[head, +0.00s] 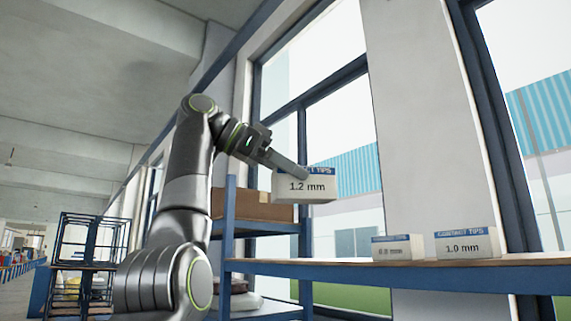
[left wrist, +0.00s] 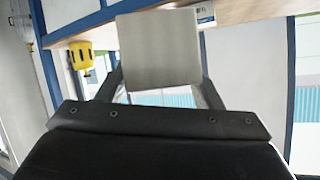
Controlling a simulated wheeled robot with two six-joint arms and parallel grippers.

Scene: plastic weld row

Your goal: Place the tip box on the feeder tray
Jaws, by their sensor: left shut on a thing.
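A white tip box (head: 305,188) with a blue band and the label "1.2 mm" is held in the air by my left gripper (head: 302,174). The gripper is shut on it, and the box is clear of the shelf, to its upper left in the head view. In the left wrist view the box (left wrist: 158,50) shows as a plain grey-white face between the two fingers. I cannot make out the feeder tray in either view. My right gripper is not in view.
A blue-framed shelf (head: 420,275) runs along the window. On it stand a 1.0 mm box (head: 466,244) and a smaller-looking box (head: 398,248). A brown carton (head: 252,205) sits on a blue rack behind. A yellow object (left wrist: 81,56) shows in the left wrist view.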

